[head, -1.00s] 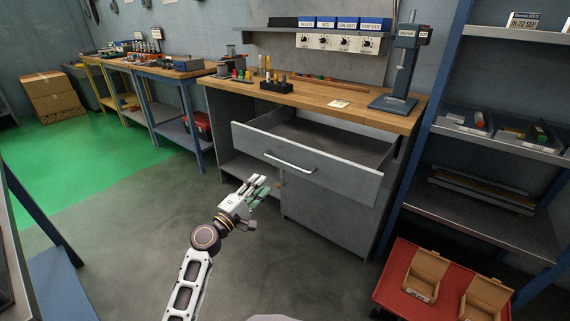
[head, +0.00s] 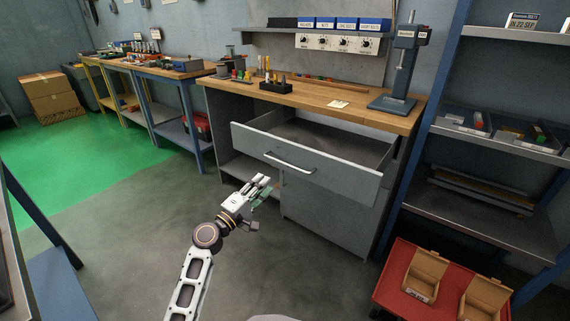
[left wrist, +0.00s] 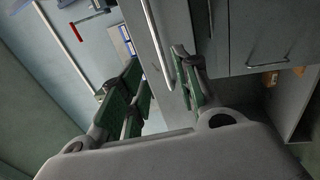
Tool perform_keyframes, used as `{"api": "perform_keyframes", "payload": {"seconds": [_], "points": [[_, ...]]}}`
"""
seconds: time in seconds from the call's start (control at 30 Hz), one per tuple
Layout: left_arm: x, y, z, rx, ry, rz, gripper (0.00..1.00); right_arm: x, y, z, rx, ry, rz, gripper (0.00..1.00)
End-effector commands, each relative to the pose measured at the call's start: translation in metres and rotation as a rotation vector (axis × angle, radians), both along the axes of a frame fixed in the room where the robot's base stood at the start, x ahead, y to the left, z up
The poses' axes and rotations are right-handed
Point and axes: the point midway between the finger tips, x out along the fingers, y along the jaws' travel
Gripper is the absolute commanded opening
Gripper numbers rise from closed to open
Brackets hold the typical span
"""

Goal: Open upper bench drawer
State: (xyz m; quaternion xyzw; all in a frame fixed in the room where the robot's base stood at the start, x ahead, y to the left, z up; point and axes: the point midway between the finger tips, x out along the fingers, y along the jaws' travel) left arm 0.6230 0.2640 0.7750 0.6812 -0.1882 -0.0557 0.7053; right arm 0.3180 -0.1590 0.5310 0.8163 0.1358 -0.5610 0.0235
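The upper bench drawer (head: 340,175) is pulled well out of the grey workbench, and its empty-looking inside shows from above. Its bar handle (head: 290,163) runs across the drawer front. My left gripper (head: 266,186) is in front of the bench, below and left of the handle, and apart from it in the head view. In the left wrist view the green-padded fingers of the left gripper (left wrist: 160,82) are spread with nothing held. The handle (left wrist: 155,40) shows there as a pale bar beyond the fingers. My right gripper is not in view.
A lower cabinet door (head: 325,220) is closed under the drawer. A red cart with open cardboard boxes (head: 425,275) stands at the lower right, beside blue-framed shelving (head: 470,215). The grey floor (head: 130,245) left of my arm is clear.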

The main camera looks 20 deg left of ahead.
Motion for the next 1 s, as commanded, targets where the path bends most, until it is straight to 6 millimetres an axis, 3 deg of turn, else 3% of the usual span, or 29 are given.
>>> {"api": "perform_keyframes", "payload": {"seconds": [1.0], "points": [[0.078, -0.028, 0.016, 0.000, -0.001, 0.000, 0.32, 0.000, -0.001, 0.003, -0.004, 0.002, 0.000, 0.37]]}}
